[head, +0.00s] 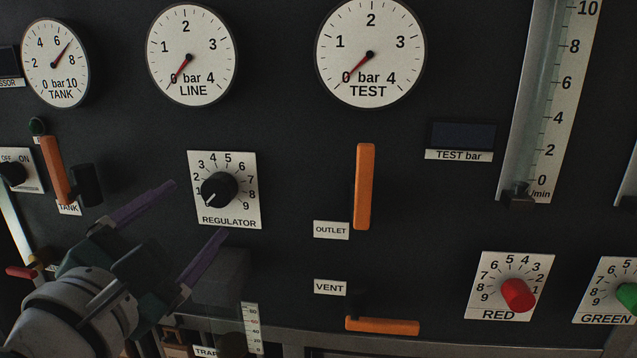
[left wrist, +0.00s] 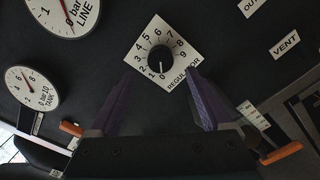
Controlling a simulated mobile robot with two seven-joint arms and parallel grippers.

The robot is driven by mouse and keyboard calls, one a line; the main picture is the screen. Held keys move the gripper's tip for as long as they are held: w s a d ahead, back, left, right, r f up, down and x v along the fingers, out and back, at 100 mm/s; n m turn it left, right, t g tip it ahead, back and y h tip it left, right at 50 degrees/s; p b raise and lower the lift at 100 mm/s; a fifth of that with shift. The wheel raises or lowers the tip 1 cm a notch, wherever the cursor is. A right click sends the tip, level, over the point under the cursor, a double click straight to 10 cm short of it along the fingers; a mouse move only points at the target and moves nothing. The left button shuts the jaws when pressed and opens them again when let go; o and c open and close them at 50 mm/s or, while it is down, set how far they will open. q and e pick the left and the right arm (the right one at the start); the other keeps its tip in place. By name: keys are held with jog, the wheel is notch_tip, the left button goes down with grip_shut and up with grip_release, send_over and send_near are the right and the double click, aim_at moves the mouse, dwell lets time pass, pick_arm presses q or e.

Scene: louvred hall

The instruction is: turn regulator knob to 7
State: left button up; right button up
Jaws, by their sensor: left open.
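The regulator knob (head: 219,189) is a round black knob on a white plate (head: 243,214) marked with a number scale. Its white pointer line faces lower left, near the low end of the scale; the exact number is hard to tell. In the left wrist view the knob (left wrist: 161,59) sits ahead, centred between the fingers. My left gripper (head: 197,208) has purple fingers, spread open and empty. Its tips are at the plate's left and lower edges in the head view, apart from the knob. In the left wrist view the gripper (left wrist: 161,85) frames the plate's lower part. My right gripper is not seen.
The LINE gauge (head: 190,53) and TEST gauge (head: 370,53) read about 0; the TANK gauge (head: 55,62) reads between 6 and 8. An orange outlet handle (head: 364,187) stands upright right of the plate. An orange vent handle (head: 382,326) lies level below. Bare panel surrounds the knob plate.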

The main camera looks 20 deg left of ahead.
aim_at(215, 193)
pick_arm(q)
jog(key=shift+x, duration=3.45)
jog(key=shift+d, duration=0.1)
grip_shut()
